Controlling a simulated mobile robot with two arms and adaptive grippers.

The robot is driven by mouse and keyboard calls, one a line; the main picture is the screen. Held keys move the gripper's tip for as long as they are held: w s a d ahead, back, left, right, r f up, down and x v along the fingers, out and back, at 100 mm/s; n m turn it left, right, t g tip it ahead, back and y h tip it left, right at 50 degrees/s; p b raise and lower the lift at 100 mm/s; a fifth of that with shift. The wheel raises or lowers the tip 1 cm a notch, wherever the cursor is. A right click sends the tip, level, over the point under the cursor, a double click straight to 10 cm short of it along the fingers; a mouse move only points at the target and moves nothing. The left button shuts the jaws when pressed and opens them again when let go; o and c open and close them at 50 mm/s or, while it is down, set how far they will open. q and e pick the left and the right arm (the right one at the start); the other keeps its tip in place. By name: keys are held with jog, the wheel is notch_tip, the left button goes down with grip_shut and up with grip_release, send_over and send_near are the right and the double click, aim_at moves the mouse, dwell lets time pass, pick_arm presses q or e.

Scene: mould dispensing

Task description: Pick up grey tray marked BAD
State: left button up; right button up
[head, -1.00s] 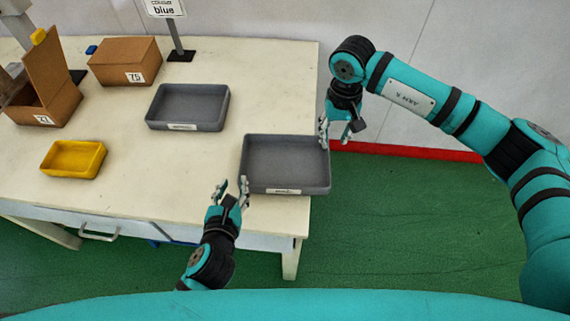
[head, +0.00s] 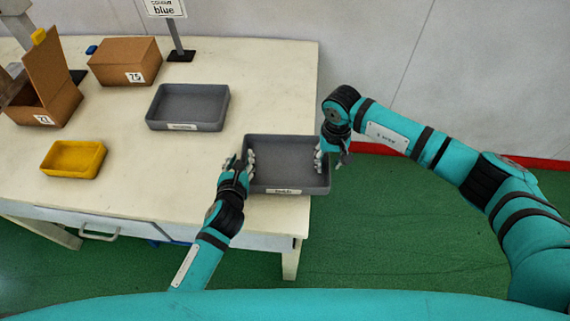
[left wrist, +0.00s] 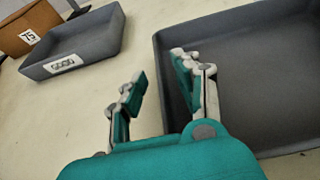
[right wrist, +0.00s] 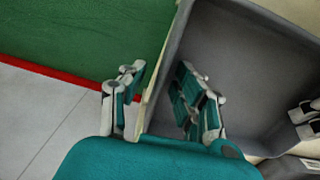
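A grey tray (head: 287,162) lies at the table's right edge; its front label is too small to read. Its left wall and inside show in the left wrist view (left wrist: 262,95). My left gripper (head: 243,164) is open at the tray's left wall, one finger inside and one outside. My right gripper (head: 329,157) is open at the right wall. In the right wrist view the tray (right wrist: 255,65) has one finger inside and one outside. Another grey tray (head: 188,104) lies further back left; its label reads GOOD in the left wrist view (left wrist: 72,52).
A yellow tray (head: 74,158) stands at the table's left. Cardboard boxes marked 75 (head: 124,62) and 21 (head: 45,100) stand behind it. A sign on a post (head: 178,35) stands at the back. The table (head: 150,190) is clear around the trays.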

pick_arm(q)
grip_shut()
pick_arm(e)
grip_shut()
jog(key=shift+r, duration=0.1)
